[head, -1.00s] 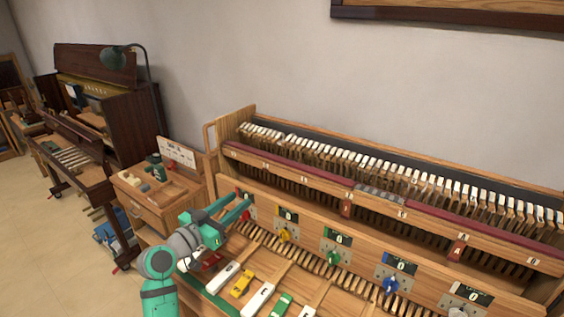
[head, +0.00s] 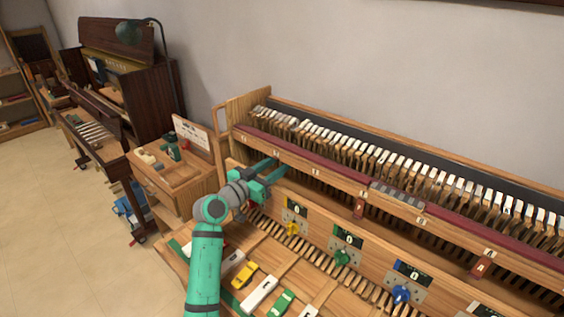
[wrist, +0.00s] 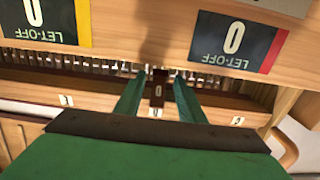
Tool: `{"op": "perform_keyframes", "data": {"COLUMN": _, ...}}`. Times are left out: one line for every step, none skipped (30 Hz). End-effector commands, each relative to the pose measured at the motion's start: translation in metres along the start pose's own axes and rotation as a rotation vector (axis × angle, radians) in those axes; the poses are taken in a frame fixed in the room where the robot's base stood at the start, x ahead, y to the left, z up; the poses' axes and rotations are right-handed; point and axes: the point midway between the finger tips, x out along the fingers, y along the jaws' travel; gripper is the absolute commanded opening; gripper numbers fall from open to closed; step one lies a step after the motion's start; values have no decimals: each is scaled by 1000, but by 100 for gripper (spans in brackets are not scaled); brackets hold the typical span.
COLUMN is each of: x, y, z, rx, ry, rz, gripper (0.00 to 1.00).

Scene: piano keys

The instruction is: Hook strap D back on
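My gripper (head: 274,167) reaches over the front panel at the left end of the keyboard action, towards the rail. In the wrist view my gripper (wrist: 158,80) has two green fingers, held apart. A small dark brown-red tag (wrist: 158,102) with a white label hangs between them, with gaps on both sides. Its mark looks like an upside-down D or 0, so I take it for strap D without being sure. In the head view the arm hides this tag. Similar red tags hang farther right on the rail, one in the middle (head: 359,208) and one at right (head: 480,266).
The front panel carries coloured knobs, including yellow (head: 292,229), green (head: 342,257) and blue (head: 401,294), below small displays. A tool cabinet (head: 178,181) stands close at left. Coloured blocks lie on the wooden bed in front.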

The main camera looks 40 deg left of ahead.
Motion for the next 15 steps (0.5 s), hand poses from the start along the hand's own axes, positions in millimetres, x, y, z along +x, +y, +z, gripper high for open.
{"op": "perform_keyframes", "data": {"x": 7, "y": 0, "z": 0, "rx": 0, "ry": -2, "rz": 2, "gripper": 36}}
{"op": "perform_keyframes", "data": {"x": 10, "y": 1, "z": 0, "rx": 0, "ry": -2, "rz": 2, "gripper": 36}}
{"op": "perform_keyframes", "data": {"x": 14, "y": 0, "z": 0, "rx": 0, "ry": -1, "rz": 2, "gripper": 36}}
{"op": "perform_keyframes", "data": {"x": 17, "y": 0, "z": 0, "rx": 0, "ry": -1, "rz": 1, "gripper": 36}}
{"op": "perform_keyframes", "data": {"x": 19, "y": 0, "z": 0, "rx": 0, "ry": -1, "rz": 1, "gripper": 36}}
{"op": "perform_keyframes", "data": {"x": 21, "y": 0, "z": 0, "rx": 0, "ry": -1, "rz": 2, "gripper": 36}}
{"op": "perform_keyframes", "data": {"x": 22, "y": 1, "z": 0, "rx": 0, "ry": -1, "rz": 2, "gripper": 36}}
{"op": "perform_keyframes", "data": {"x": 23, "y": 1, "z": 0, "rx": 0, "ry": -1, "rz": 2, "gripper": 36}}
{"op": "perform_keyframes", "data": {"x": 24, "y": 1, "z": 0, "rx": 0, "ry": 0, "rz": 1, "gripper": 36}}
{"op": "perform_keyframes", "data": {"x": 25, "y": 1, "z": 0, "rx": 0, "ry": 0, "rz": 1, "gripper": 36}}
{"op": "perform_keyframes", "data": {"x": 25, "y": 0, "z": 0, "rx": -1, "ry": 0, "rz": 1, "gripper": 36}}
{"op": "perform_keyframes", "data": {"x": 25, "y": 0, "z": 0, "rx": -1, "ry": 0, "rz": 1, "gripper": 36}}
{"op": "perform_keyframes", "data": {"x": 25, "y": 0, "z": 0, "rx": -1, "ry": 0, "rz": 1, "gripper": 36}}
{"op": "perform_keyframes", "data": {"x": 25, "y": 0, "z": 0, "rx": 0, "ry": 0, "rz": 1, "gripper": 36}}
{"op": "perform_keyframes", "data": {"x": 25, "y": 0, "z": 0, "rx": -1, "ry": 0, "rz": 1, "gripper": 36}}
